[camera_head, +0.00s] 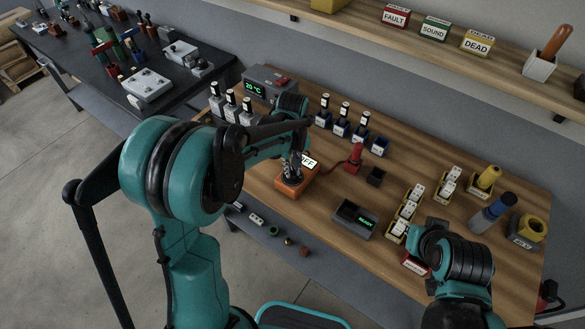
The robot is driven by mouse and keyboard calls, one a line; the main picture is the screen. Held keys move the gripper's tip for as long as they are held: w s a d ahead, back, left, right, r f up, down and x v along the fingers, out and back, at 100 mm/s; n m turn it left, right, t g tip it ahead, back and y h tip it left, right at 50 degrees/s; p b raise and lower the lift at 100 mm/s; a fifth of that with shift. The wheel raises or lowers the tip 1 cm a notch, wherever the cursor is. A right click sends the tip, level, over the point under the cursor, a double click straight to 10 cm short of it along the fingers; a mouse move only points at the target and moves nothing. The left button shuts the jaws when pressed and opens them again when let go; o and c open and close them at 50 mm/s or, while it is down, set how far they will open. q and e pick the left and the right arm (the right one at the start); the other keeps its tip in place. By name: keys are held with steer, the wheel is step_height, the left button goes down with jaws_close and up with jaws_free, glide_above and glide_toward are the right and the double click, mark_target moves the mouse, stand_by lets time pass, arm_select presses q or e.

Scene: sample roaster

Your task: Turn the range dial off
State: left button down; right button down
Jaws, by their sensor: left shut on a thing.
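An orange box (296,184) stands on the wooden bench, with a white plate reading "OFF" (310,162) partly covered at its back. My left gripper (292,172) points down onto the top of this box and is shut on what appears to be the range dial. The fingers hide the dial, so its pointer cannot be read. My right arm comes in at the lower right; its gripper (424,240) is over the bench near the yellow holders, and its fingers are too hidden to tell open from shut.
A grey unit reading 20 °C (262,86) stands at the back left. A dark meter with a green display (354,219) lies right of the box. Blue holders with vials (341,126), a red tool (354,158) and yellow holders (448,186) stand around. A shelf (380,30) runs behind.

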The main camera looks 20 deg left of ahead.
mark_target(292, 171)
arm_select(q)
steer(key=shift+n, duration=0.6)
steer(key=c, duration=1.5)
jaws_free()
step_height(292, 171, up, 12)
